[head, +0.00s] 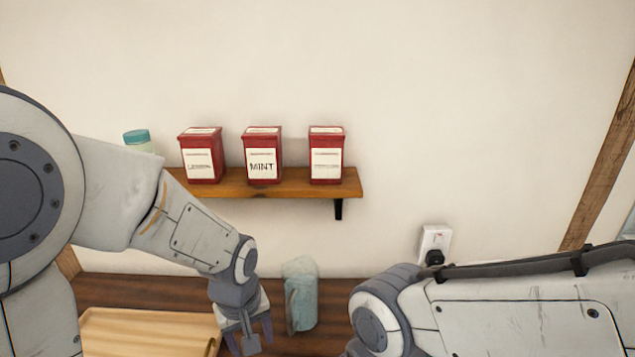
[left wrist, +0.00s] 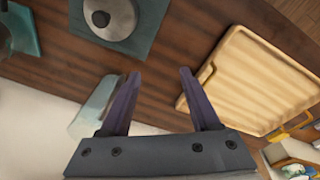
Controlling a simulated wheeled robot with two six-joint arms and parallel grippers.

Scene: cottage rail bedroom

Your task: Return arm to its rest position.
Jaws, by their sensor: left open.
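My left gripper (head: 247,338) hangs low over the dark wooden counter, pointing down. In the left wrist view its two fingers (left wrist: 160,75) are spread apart with nothing between them. In the head view it is just left of a pale teal jug-like vessel (head: 301,300), between it and a wooden tray (head: 150,325). I cannot tell whether it touches the vessel. My left arm reaches in from the left edge. My right arm reaches in from the right at the lower edge, and its gripper is out of view.
A wall shelf (head: 300,188) holds three red tins, the middle one labelled MINT (head: 263,160). A teal-lidded jar (head: 137,138) is partly behind my left arm. A wall socket (head: 434,240) is at right. The left wrist view shows a teal mat (left wrist: 145,52) with a grey round dish.

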